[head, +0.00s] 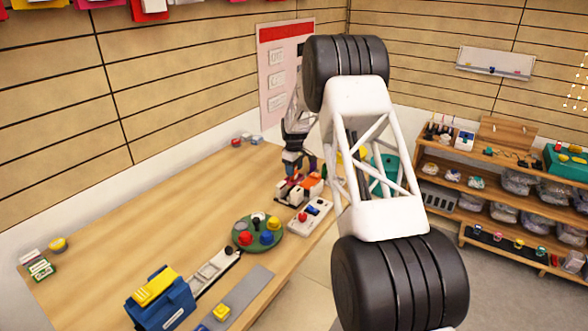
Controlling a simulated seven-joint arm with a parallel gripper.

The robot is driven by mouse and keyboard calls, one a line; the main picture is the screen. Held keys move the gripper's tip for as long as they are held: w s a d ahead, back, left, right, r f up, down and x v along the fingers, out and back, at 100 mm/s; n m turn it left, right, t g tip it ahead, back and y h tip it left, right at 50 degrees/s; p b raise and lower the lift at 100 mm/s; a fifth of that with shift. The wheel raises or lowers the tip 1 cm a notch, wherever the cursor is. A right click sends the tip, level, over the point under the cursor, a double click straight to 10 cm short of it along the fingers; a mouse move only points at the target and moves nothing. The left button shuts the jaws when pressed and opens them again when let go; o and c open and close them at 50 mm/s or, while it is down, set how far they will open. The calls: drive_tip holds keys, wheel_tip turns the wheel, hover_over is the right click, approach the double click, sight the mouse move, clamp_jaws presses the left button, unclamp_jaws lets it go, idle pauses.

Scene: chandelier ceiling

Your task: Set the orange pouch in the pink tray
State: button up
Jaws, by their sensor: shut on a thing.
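My gripper (297,176) is small in the head view, low over the far right part of the table among a cluster of small things. It is shut, and what it holds is hard to make out at this size. An orange patch (314,183), which looks like the orange pouch, shows right at the fingertips. I cannot see a clear gap between it and the fingers. I cannot make out the pink tray; my arm hides the area to the right of the gripper.
A green round board (258,234) with coloured knobs and a blue bin (163,303) with a yellow top stand nearer. The left-middle of the wooden table (150,220) is clear. Shelves (500,200) stand at right.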

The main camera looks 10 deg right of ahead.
drive_tip(key=o, duration=1.4)
drive_tip(key=shift+c, duration=0.2)
drive_tip(key=shift+r, duration=0.1)
drive_tip(key=shift+r, duration=3.65)
